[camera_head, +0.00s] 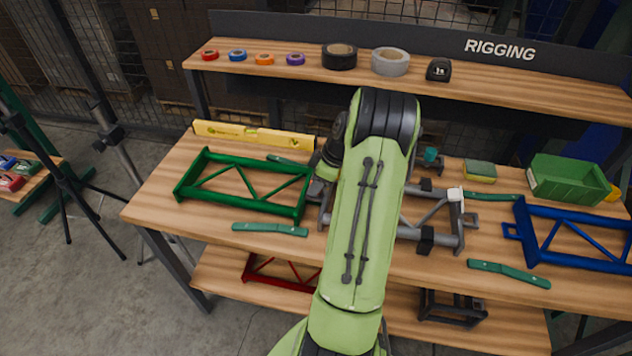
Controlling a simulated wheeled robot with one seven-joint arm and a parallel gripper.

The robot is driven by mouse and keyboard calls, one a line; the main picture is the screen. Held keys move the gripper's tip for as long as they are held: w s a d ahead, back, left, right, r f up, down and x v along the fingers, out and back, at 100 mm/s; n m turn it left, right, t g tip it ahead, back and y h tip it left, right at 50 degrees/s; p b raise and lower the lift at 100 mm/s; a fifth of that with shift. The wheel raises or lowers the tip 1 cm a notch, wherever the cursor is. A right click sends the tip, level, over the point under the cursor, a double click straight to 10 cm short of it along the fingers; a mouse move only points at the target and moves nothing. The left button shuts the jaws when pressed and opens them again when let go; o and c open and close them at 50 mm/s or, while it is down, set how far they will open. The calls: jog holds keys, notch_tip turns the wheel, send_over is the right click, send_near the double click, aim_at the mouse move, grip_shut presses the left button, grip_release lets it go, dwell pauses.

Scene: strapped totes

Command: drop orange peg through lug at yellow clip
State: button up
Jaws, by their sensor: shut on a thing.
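A grey frame (459,228) lies on the middle of the workbench, its centre and most of its left part hidden behind my arm. A white clip (455,194) sits on its right end, and black clips (427,239) are on its rails. I see no orange peg and no yellow clip; the lug by that clip cannot be made out. My arm reaches over the bench, with its dark wrist joint showing left of the upper arm. My gripper's jaws are hidden behind the arm, so what they hold does not show.
A green frame (299,211) lies left and a blue frame (530,236) right. A yellow level (254,135), green bin (569,180), sponge (480,171) and several green bars (270,229) lie around. A shelf (470,73) with tape rolls stands behind. Bare wood shows at front left.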

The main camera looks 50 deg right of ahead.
jog(key=o, duration=1.2)
jog(key=shift+c, duration=0.2)
jog(key=shift+r, duration=0.1)
jog(key=p+v, duration=0.4)
jog(key=v, duration=1.1)
jog(key=shift+s+r, duration=0.25)
jog(key=shift+r, duration=0.1)
jog(key=shift+f, duration=0.1)
